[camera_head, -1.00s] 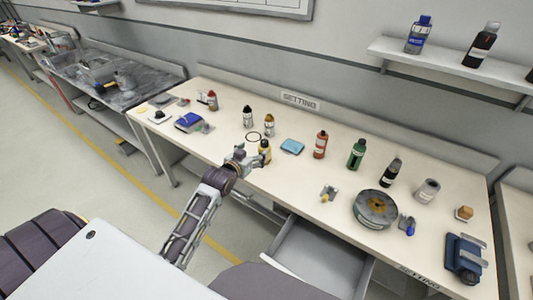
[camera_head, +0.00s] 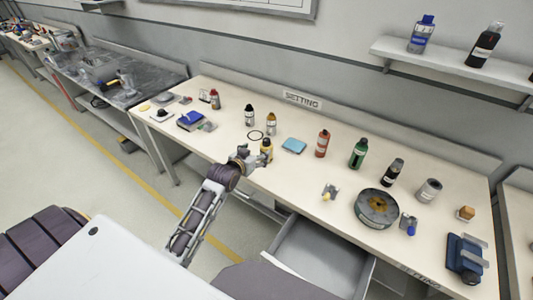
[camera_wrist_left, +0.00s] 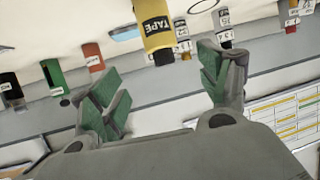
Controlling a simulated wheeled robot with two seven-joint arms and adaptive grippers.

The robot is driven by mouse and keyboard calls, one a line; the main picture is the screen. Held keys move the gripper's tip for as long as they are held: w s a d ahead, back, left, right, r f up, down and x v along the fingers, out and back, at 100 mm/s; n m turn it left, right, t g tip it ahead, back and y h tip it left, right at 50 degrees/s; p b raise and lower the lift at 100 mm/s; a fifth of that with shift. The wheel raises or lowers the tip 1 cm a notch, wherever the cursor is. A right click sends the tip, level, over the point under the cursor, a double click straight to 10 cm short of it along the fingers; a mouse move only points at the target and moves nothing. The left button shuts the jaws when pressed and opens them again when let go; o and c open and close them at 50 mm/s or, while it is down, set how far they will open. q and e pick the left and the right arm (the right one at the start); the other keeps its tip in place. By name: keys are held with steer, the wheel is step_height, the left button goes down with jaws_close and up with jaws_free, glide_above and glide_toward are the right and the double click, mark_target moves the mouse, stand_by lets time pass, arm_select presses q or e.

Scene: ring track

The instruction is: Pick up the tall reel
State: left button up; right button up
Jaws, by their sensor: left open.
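The tall reel, a yellow cylinder, stands near the front edge of the bench in the head view (camera_head: 267,147). In the left wrist view it shows a black label reading TAPE (camera_wrist_left: 155,25). My left gripper (camera_head: 254,160) is just to the left of the reel and close to it. Its two green-padded fingers (camera_wrist_left: 165,88) are spread apart with nothing between them. The reel is beyond the fingertips, roughly between their directions in the wrist view. I cannot tell the exact gap. My right gripper is not in view.
A black-capped bottle (camera_head: 249,115) and an amber bottle (camera_head: 271,124) stand behind the reel, near a black ring (camera_head: 255,135). A blue pad (camera_head: 293,146) and a red bottle (camera_head: 322,143) are to the right. An open drawer (camera_head: 318,258) juts out below the bench.

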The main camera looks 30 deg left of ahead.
mark_target(265, 146)
arm_select(q)
steer(key=shift+x, duration=3.55)
steer(key=shift+w, duration=0.1)
steer(key=shift+x, duration=2.5)
steer(key=shift+a+f, duration=0.2)
steer(key=shift+c, duration=0.4)
steer(key=c, duration=1.1)
steer(key=shift+r, duration=0.25)
steer(key=shift+c, duration=0.2)
steer(key=shift+r, duration=4.85)
